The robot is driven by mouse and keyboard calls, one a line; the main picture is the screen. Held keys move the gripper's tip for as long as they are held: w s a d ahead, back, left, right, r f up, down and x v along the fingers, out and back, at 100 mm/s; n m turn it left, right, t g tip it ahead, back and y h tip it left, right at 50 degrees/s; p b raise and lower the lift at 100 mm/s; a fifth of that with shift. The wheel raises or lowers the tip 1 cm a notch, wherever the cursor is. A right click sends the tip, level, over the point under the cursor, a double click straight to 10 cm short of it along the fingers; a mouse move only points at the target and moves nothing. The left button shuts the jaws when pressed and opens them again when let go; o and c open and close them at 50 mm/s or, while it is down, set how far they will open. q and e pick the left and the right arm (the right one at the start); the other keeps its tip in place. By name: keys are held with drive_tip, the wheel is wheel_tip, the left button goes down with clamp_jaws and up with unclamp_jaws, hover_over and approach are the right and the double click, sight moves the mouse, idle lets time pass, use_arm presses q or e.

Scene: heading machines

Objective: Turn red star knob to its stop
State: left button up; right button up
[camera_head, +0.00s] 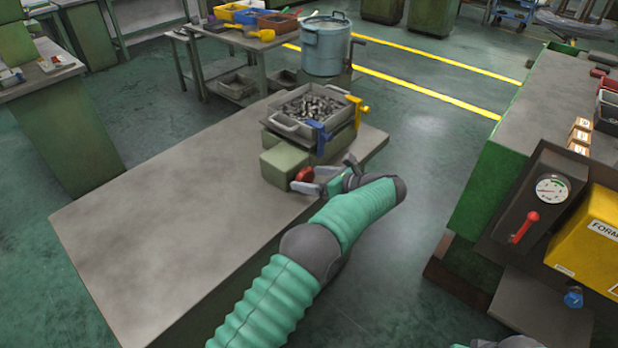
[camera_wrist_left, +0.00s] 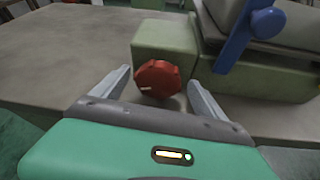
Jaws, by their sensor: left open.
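The red star knob (camera_head: 304,175) sits on the front face of a green block (camera_head: 279,169) at the edge of the grey table. In the left wrist view the knob (camera_wrist_left: 158,79) has a pale mark at its left side. My left gripper (camera_head: 309,180) is open, with one finger on each side of the knob (camera_wrist_left: 158,79). Gaps show between the fingers and the knob in the left wrist view, so I see no contact. My right gripper (camera_head: 503,343) is only partly visible at the bottom edge of the head view, and its jaws are not clear.
A tray of metal parts (camera_head: 348,97) stands above the green block, with a blue lever (camera_head: 319,137) and a yellow lever (camera_head: 355,111) beside it. The table's left side (camera_head: 150,220) is bare. A machine with a gauge and red handle (camera_head: 527,225) stands at right.

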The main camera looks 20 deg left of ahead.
use_arm(q)
drive_tip(key=v, duration=1.5)
drive_tip(key=shift+d, duration=0.5)
drive_tip(key=shift+w+r, duration=0.1)
